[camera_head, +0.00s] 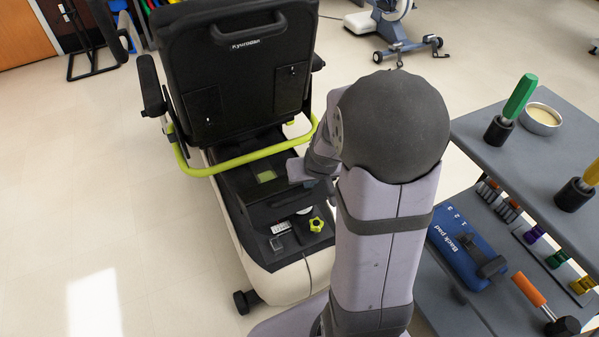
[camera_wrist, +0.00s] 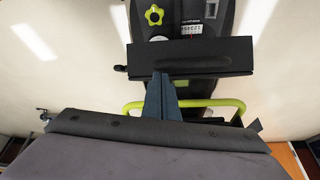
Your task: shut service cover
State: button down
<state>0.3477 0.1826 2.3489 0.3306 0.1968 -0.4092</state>
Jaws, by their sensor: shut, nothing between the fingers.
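The service cover (camera_head: 272,206) is a black panel on the rear deck of the recumbent stepper (camera_head: 240,65). It stands raised from the deck, between a lit green patch and a yellow star knob (camera_head: 316,224). In the wrist view the cover (camera_wrist: 205,54) is a wide dark band across the machine. My gripper (camera_wrist: 161,76) is shut and empty, its fingertips overlapping the cover's lower edge in that view. I cannot tell whether they touch it. In the head view my arm hides most of the gripper.
A yellow-green bar (camera_head: 235,161) curves behind the seat, close to my gripper. A small counter (camera_head: 281,227) sits on the deck beside the knob. A grey shelf cart (camera_head: 540,150) with tools and a blue back pad (camera_head: 462,250) stands at right. The floor at left is clear.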

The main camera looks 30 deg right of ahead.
jog(key=s+f+b, duration=0.5)
jog(key=s+b, duration=0.1)
jog(key=b, duration=0.1)
jog(key=shift+s+f, duration=0.3)
jog(key=shift+s, duration=0.1)
jog(key=shift+r, duration=0.15)
